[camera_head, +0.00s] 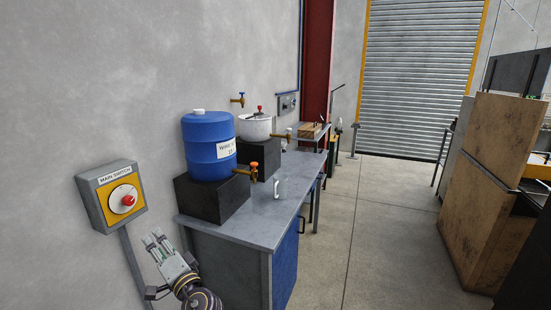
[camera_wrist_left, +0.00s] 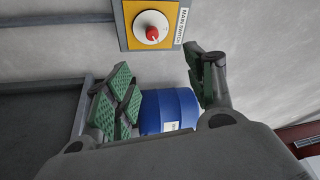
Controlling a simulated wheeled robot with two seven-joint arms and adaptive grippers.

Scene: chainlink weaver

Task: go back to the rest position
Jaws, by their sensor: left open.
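My left gripper (camera_head: 158,243) is open and empty in the head view, just below and to the right of the main switch box (camera_head: 112,195) on the wall. Its two green-padded fingers are spread apart in the left wrist view (camera_wrist_left: 160,90). The switch has a red and white knob (camera_head: 123,199) on a yellow plate; the knob also shows in the wrist view (camera_wrist_left: 151,30), beyond the fingers and apart from them. My right gripper is in neither view.
A grey workbench (camera_head: 262,228) stands right of my left gripper. A wooden cabinet (camera_head: 490,190) stands at right. The concrete floor (camera_head: 375,230) between is clear.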

